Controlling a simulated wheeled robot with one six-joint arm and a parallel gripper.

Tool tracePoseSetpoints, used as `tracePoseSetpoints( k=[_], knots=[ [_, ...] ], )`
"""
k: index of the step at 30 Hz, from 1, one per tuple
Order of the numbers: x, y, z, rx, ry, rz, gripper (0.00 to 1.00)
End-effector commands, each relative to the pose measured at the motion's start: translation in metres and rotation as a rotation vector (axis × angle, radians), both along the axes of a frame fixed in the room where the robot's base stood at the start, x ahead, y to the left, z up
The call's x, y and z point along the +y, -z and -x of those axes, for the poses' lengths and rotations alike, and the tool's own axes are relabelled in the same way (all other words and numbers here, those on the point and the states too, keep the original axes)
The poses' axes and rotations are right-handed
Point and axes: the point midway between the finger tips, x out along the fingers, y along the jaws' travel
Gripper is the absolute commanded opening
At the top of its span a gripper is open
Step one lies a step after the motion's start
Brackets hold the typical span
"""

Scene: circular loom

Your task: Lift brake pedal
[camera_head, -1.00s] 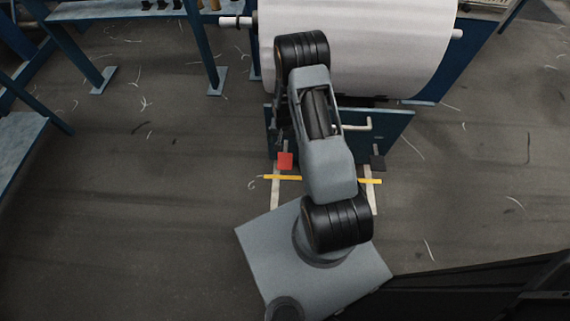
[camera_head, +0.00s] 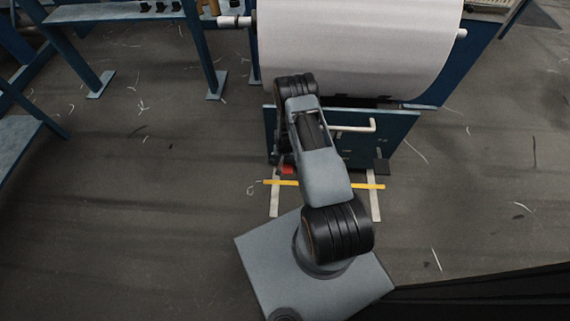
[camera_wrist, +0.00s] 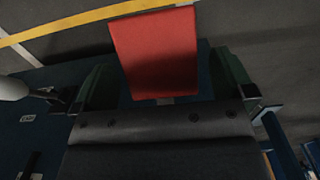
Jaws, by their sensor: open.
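The red pedal (camera_head: 287,170), taken as the brake pedal, is at the foot of the machine's blue panel, on the left. In the head view my arm partly covers it. In the wrist view the red pedal plate (camera_wrist: 157,52) is large and close, between the two dark green fingers of my gripper (camera_wrist: 166,78). The fingers stand apart, with a gap on each side of the plate. Whether the gripper touches the pedal's underside cannot be told. In the head view the gripper is hidden behind my arm.
A dark pedal (camera_head: 381,166) is at the right of the blue panel (camera_head: 395,125). A white handle (camera_head: 355,128) sticks out of the panel. A big white roll (camera_head: 370,45) hangs above. Yellow tape (camera_head: 368,186) crosses the floor in front. Open floor lies on both sides.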

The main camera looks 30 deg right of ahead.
Motion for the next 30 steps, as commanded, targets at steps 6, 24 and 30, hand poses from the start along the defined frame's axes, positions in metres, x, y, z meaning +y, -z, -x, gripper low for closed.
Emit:
tracePoseSetpoints(
  k=[6,24,30],
  knots=[
    [0.0,0.0083,0.0001,0.0,0.0,0.0,1.0],
    [0.0,0.008,0.0,0.0,0.0,0.0,0.67],
    [0.0,0.008,-0.0001,0.0,0.0,0.0,0.47]
  ],
)
